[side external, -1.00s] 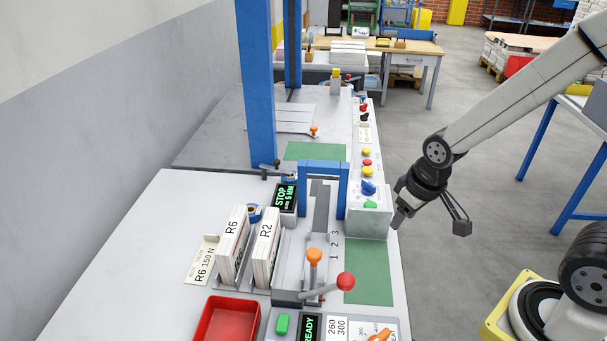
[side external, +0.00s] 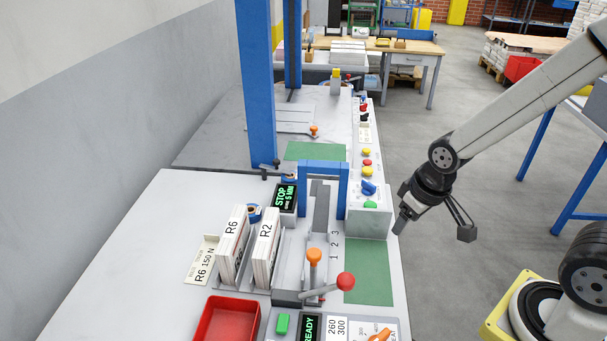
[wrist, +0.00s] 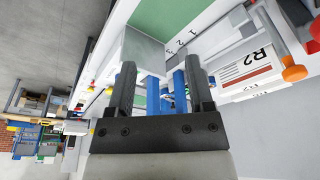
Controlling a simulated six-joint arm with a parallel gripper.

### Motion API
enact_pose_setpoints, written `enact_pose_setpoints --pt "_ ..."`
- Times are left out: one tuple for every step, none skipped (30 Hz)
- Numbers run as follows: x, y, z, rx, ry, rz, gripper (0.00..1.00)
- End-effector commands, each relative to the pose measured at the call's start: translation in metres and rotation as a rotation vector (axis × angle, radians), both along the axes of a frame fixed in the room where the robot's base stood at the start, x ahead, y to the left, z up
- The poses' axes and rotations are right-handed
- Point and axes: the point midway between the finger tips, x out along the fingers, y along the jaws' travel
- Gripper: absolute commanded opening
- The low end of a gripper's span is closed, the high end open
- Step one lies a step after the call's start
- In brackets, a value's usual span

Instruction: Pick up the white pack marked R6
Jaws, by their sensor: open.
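The white pack marked R6 (side external: 231,250) stands upright on the left of the bench in the side view, beside the white pack marked R2 (side external: 264,254). A label card reading R6 150 N (side external: 202,261) lies to its left. My gripper (side external: 402,225) is at the bench's right edge, well to the right of both packs and apart from them. In the wrist view my gripper (wrist: 162,78) has its two fingers spread with nothing held between them. The R2 pack (wrist: 250,72) shows there at right; I cannot make out the R6 pack clearly.
A blue frame (side external: 343,190) and a grey control box (side external: 368,218) stand between my gripper and the packs. Levers with orange (side external: 314,254) and red (side external: 346,281) knobs rise right of the packs. A red tray (side external: 227,320) sits in front. A green mat (side external: 369,275) is bare.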

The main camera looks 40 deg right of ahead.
Motion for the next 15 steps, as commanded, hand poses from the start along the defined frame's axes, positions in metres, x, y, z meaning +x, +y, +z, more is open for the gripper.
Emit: enact_pose_setpoints --pt "0.0001 0.0 0.0 0.0 0.0 0.0 0.85" --pt "0.0001 0.0 0.0 0.0 0.0 0.0 0.85" --pt "0.0001 0.0 0.0 0.0 0.0 0.0 0.85" --pt "0.0001 0.0 0.0 0.0 0.0 0.0 0.85" --pt "0.0001 0.0 0.0 0.0 0.0 0.0 0.85" --pt "0.0001 0.0 0.0 0.0 0.0 0.0 0.85" --pt "0.0001 0.0 0.0 0.0 0.0 0.0 0.85" --pt "0.0001 0.0 0.0 0.0 0.0 0.0 0.85" --pt "0.0002 0.0 0.0 0.0 0.0 0.0 0.85" --pt "0.0005 0.0001 0.0001 0.0 0.0 -0.001 0.85" --pt "0.0012 0.0003 0.0003 0.0 0.0 -0.001 0.85" --pt "0.0025 0.0008 0.0005 0.002 0.001 -0.004 0.85" --pt "0.0039 0.0012 0.0008 0.002 0.001 -0.006 0.85" --pt "0.0058 0.0019 0.0012 0.004 0.002 -0.008 0.85" --pt "0.009 0.003 0.0016 0.005 0.004 -0.013 0.85"
